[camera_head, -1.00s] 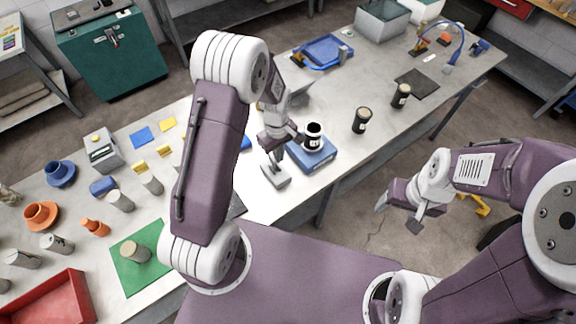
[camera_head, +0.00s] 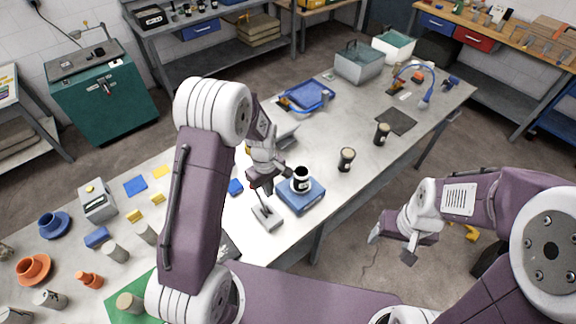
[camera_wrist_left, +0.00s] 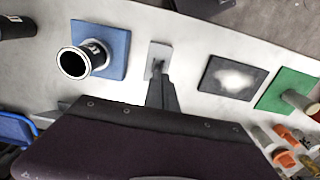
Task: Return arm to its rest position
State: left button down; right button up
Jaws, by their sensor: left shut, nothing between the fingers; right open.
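My left gripper (camera_head: 264,207) is shut and empty, pointing down just above a small grey plate (camera_head: 268,220) on the table. In the left wrist view, its shut fingers (camera_wrist_left: 160,82) overlap the grey plate (camera_wrist_left: 152,49). I cannot tell whether they touch it. A dark jar with a white label (camera_head: 301,180) stands upright on a blue pad (camera_head: 313,196), right of the left gripper. The left upper link hides part of the table. My right gripper (camera_head: 391,245) is open and empty, over the floor beyond the table's right edge.
Two dark jars (camera_head: 346,160) (camera_head: 381,135) stand farther right on the table. A blue tray (camera_head: 307,96) and a grey bin (camera_head: 359,66) are at the back. Cylinders and orange and blue parts (camera_head: 33,270) crowd the left. A green mat (camera_wrist_left: 283,92) and black mat (camera_wrist_left: 215,88) lie nearby.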

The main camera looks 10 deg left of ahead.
pick_arm(q)
jog(key=s+f+m+t+b, duration=0.1)
jog(key=s+f+m+b, duration=0.8)
jog(key=s+b, duration=0.4)
jog(key=m+b, duration=0.1)
jog(key=b, duration=0.4)
jog(key=shift+a, duration=0.4)
jog(key=shift+s, duration=0.15)
